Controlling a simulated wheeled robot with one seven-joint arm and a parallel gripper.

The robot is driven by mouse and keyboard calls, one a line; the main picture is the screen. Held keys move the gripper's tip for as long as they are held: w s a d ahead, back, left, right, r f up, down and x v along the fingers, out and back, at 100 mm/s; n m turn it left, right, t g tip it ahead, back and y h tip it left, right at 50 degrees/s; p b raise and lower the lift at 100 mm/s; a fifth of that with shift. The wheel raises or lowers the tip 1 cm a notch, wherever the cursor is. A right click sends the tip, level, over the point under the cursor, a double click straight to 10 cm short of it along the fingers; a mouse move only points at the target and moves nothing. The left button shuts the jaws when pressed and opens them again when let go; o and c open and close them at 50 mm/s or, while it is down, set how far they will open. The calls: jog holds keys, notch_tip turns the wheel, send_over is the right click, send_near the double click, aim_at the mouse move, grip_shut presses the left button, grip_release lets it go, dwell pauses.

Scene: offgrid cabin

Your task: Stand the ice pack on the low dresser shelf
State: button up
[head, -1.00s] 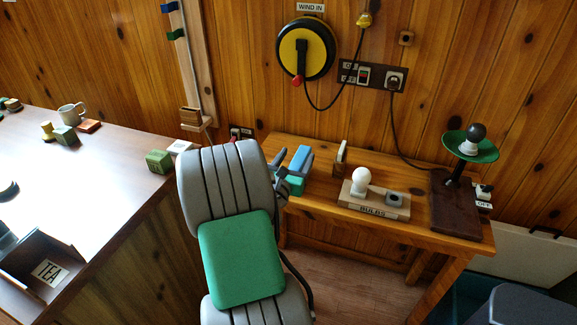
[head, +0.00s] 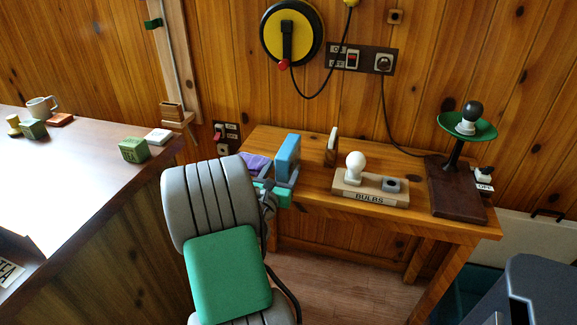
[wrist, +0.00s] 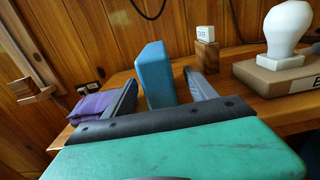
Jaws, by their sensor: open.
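The ice pack, a blue block (head: 286,156), stands upright on the left part of the low wooden dresser top (head: 313,187). My gripper (head: 278,177) is open, its fingers to either side of the pack's near end. In the wrist view the ice pack (wrist: 154,75) rises between the two spread grey fingers (wrist: 160,85), with visible gaps on both sides. Its lower edge is partly hidden by my gripper's dark palm edge.
A purple cloth-like item (head: 254,165) lies left of the pack. A small wooden block with a white label (head: 331,147) stands to the right, then a bulb holder (head: 371,188) and a green-shaded lamp (head: 467,124). A wooden counter (head: 80,175) is at left.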

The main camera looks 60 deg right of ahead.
jog(key=d, duration=0.2)
jog(key=w+d, duration=0.1)
jog(key=d, duration=0.4)
jog(key=shift+w+r, duration=0.1)
jog(key=shift+w, duration=0.05)
grip_shut()
dwell(0.3)
jog(key=shift+r, duration=0.15)
dwell(0.4)
